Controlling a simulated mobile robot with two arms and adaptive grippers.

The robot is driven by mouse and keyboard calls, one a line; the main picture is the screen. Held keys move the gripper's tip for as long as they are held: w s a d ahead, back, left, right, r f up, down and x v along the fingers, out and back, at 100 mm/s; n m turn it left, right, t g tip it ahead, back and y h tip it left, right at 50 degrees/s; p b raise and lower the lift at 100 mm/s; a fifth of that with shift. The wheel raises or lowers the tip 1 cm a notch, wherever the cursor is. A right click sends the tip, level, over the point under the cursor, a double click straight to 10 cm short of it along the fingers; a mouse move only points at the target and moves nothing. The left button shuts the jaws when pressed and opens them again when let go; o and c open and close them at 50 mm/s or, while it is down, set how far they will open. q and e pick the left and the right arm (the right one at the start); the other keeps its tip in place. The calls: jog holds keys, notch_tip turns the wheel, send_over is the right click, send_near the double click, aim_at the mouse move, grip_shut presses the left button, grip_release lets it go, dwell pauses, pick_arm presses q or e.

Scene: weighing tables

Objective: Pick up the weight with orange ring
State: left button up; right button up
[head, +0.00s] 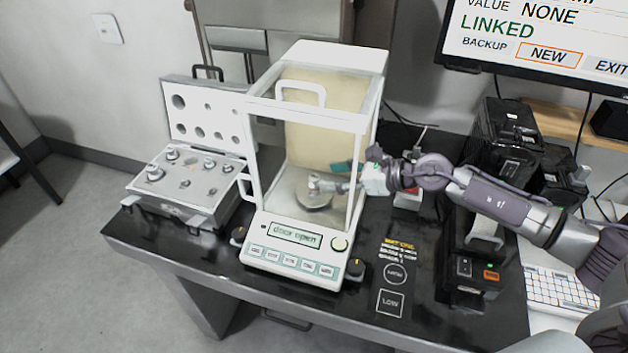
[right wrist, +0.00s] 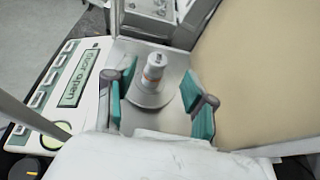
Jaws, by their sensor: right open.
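The weight with the orange ring (head: 314,184) is a small silver cylinder standing upright on the round pan (head: 318,203) inside the glass balance (head: 366,118). In the right wrist view the same weight (right wrist: 154,69) shows an orange band, on the pan (right wrist: 150,98). My right gripper (head: 336,187) reaches into the balance through its right side. In the right wrist view its teal fingers (right wrist: 152,92) are open, one on each side of the pan, with the weight between and slightly beyond them. I see no contact with the weight. My left gripper is not in view.
The balance's display (head: 294,236) reads "door open". An open weight case (head: 180,211) with several silver weights stands left of it. Black devices (head: 500,150) and a keyboard (head: 560,292) are on the right. The balance's glass walls and frame closely surround my right gripper.

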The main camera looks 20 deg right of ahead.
jog(key=shift+w+a, duration=0.15)
jog(key=shift+a, duration=0.1)
jog(key=p+x, duration=0.2)
jog(key=x, duration=0.2)
jog(key=shift+w+a, duration=0.1)
jog(key=shift+a, duration=0.15)
jog(key=shift+w+a+f, duration=0.1)
jog(key=shift+f, duration=0.1)
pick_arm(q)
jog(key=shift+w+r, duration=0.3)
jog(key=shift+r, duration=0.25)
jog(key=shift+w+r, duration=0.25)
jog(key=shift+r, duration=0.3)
pick_arm(e)
jog(key=shift+c, duration=1.2)
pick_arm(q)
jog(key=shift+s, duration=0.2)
pick_arm(e)
grip_shut()
